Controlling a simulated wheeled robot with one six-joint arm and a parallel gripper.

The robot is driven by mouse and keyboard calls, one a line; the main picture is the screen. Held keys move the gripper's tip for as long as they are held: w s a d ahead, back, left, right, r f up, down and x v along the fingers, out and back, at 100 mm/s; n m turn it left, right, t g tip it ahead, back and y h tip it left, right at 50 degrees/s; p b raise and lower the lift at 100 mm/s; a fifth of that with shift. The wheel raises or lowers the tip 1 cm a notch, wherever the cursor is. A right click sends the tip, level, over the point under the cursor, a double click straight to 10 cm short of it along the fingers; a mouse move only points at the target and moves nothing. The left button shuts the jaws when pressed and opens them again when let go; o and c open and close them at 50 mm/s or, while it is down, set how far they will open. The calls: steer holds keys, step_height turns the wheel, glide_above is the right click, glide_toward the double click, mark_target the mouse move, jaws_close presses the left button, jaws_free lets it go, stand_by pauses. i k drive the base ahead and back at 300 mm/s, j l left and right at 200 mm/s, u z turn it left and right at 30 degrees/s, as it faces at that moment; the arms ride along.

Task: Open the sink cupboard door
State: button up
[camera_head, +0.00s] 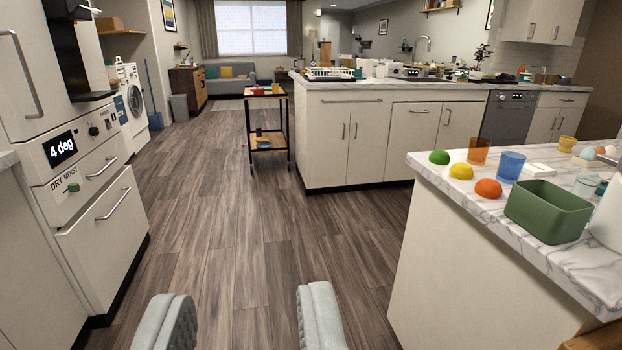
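My gripper (243,312) is open and empty at the bottom of the view, its two grey padded fingers wide apart over the wooden floor. A neighbouring door (461,122) has a vertical handle. Both look shut and are far from my gripper. The sink basin is not clearly visible, so which door is the sink cupboard's is uncertain.
A small trolley (267,130) stands beyond. The wooden floor (235,235) between is clear.

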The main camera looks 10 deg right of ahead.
mark_target(460, 122)
steer(key=i+u, duration=0.15)
steer(key=i, duration=1.55)
steer(key=i+z, duration=0.1)
steer(key=i, duration=1.6)
steer(key=i+l+z, duration=0.1)
steer(key=i+z, duration=0.65)
steer(key=i+j+z, duration=0.1)
steer(key=i+z, duration=0.3)
steer(key=i+j+z, duration=0.25)
steer(key=z, duration=0.15)
steer(key=i+l+z, duration=0.25)
steer(key=i+z, duration=0.65)
steer(key=i, duration=0.2)
steer(key=i+j+z, duration=0.15)
steer(key=i+z, duration=0.45)
steer(key=i, duration=0.35)
steer(key=i+j+z, duration=0.1)
steer(key=i, duration=0.45)
steer(key=i+j+z, duration=0.15)
steer(key=i, duration=0.35)
steer(key=i+l+z, duration=0.15)
steer(key=i+z, duration=0.15)
steer(key=z, duration=0.15)
steer(key=i+z, duration=0.6)
steer(key=z, duration=0.25)
steer(key=i+u, duration=0.1)
steer(key=u, duration=3.45)
